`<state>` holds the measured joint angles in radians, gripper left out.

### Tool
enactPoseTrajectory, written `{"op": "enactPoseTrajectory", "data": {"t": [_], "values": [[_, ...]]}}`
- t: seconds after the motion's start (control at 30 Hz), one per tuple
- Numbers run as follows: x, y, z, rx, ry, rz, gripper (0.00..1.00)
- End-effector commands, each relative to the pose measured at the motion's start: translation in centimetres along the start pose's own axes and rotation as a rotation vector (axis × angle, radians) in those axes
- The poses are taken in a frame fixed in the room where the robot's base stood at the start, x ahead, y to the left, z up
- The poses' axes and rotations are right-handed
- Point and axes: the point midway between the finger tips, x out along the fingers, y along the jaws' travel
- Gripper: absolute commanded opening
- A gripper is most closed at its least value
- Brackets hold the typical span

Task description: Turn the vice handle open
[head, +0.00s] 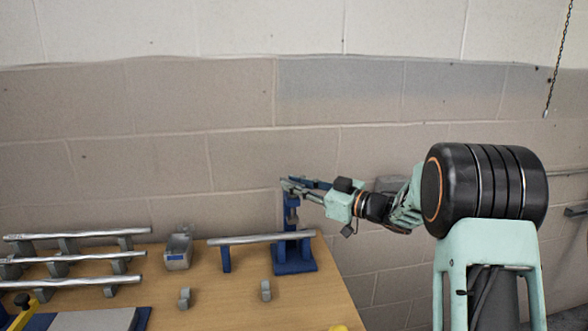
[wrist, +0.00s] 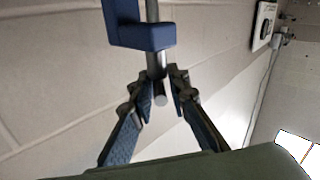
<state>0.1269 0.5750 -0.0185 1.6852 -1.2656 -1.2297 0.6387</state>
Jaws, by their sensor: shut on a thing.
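The blue vice (head: 295,260) stands on the bench near its back right edge, with a silver pipe (head: 245,239) running into it from the left. My gripper (head: 290,185) reaches in from the right at the top of the vice. In the wrist view, a grey metal rod, the vice handle (wrist: 154,62), passes by a blue block of the vice (wrist: 150,37). My gripper (wrist: 161,88) is shut on the handle near its round end, with one finger on each side. The handle is too small and covered to make out in the head view.
Several silver pipes (head: 75,257) lie on grey supports at the left of the wooden bench (head: 215,300). A grey metal box (head: 178,249) stands at the back. A blue stand (head: 226,258) bears the pipe's left part. Small grey clamps (head: 265,290) stand in front. A block wall is close behind.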

Motion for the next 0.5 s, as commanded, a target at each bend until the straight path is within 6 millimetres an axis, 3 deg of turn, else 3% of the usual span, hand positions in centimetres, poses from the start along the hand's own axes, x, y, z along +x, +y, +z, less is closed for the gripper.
{"op": "enactPoseTrajectory", "data": {"t": [0.03,0.5], "values": [[-0.26,0.94,-0.67,-0.003,0.008,-0.024,0.0],[-0.03,0.81,-0.35,-0.007,0.064,-0.295,0.0]]}}
